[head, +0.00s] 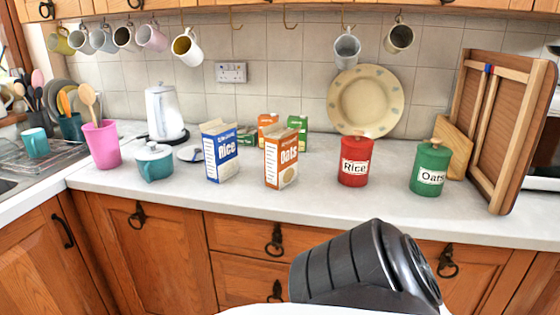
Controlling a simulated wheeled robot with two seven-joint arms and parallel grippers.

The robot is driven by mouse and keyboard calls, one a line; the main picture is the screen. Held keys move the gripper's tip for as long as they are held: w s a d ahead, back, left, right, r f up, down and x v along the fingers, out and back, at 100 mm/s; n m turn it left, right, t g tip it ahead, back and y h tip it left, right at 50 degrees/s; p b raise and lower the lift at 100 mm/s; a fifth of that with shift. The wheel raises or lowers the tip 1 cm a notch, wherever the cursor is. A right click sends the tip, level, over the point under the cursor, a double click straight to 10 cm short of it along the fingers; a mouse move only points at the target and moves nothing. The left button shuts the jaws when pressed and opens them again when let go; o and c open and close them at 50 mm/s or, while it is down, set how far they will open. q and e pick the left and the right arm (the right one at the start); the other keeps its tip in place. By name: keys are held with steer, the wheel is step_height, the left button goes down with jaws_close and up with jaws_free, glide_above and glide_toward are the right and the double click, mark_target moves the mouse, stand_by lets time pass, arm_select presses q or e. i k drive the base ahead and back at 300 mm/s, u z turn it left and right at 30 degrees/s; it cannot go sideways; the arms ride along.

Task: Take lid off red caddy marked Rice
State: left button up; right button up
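The red caddy (355,166) stands upright on the worktop, right of centre, with a white label reading "Rice". A black arm part of mine shows at the bottom right, below the worktop edge. Neither gripper's fingers can be seen.
A green caddy (429,169) marked "Oats" stands to the right, near a wooden board (455,147). An oats box (281,163) and a rice box (220,153) stand to the left. A cream plate (365,96) leans behind. The worktop in front is clear.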

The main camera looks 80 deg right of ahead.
mark_target(357, 141)
steer(key=k, duration=0.25)
steer(key=z, duration=3.1)
